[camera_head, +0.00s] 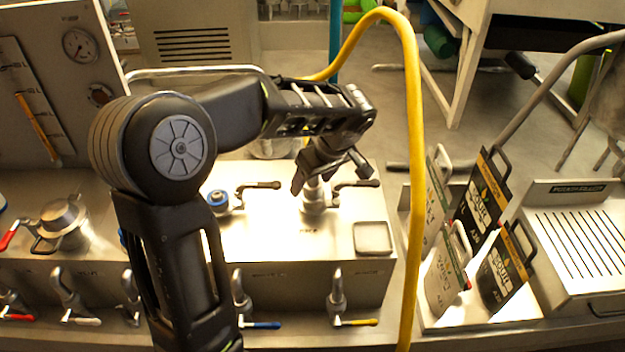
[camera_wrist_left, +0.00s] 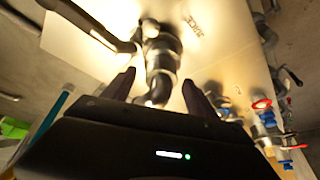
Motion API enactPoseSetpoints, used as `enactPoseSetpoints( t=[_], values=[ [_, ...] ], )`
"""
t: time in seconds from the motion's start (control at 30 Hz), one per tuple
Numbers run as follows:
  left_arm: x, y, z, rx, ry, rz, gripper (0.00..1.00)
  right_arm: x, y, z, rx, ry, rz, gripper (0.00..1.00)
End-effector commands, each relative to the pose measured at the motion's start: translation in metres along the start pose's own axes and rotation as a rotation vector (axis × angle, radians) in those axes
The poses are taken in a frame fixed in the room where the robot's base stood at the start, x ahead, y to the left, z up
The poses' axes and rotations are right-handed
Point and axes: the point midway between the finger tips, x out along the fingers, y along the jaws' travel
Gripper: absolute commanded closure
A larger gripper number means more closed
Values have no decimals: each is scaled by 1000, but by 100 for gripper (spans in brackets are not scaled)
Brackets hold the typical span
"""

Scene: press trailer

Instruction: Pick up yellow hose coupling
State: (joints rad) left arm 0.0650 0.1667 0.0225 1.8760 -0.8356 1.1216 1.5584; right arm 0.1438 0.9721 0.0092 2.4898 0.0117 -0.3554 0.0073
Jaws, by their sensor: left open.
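My left gripper (camera_head: 311,182) reaches over the steel counter and points down at a metallic fitting (camera_head: 314,205) on its top. In the left wrist view my left gripper (camera_wrist_left: 158,78) is open, with one finger on each side of this fitting (camera_wrist_left: 163,52). I cannot tell whether the fingers touch it. The fitting looks grey here, and no yellow shows on it; the gripper partly hides it. A lever-like arm (camera_head: 355,184) extends to its right. A yellow hose (camera_head: 415,150) arches up behind and drops right of the counter. My right gripper is not in view.
A blue-topped fitting (camera_head: 218,199) stands left of the gripper. Valves with blue (camera_head: 262,325) and yellow (camera_head: 358,322) handles line the front face. A square recessed plate (camera_head: 372,238) lies to the right. Black and white handled bags or boards (camera_head: 484,205) stand farther right.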

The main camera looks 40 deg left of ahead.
Motion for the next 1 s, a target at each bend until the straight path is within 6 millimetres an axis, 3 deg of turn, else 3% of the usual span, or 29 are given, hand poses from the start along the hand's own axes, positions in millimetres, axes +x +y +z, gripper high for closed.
enactPoseSetpoints(
  t=[0.17,1.0],
  values=[
    [0,0,0,0,0,0,34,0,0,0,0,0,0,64],
    [1,-1,1,1,-2,-3,100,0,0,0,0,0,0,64]
  ],
)
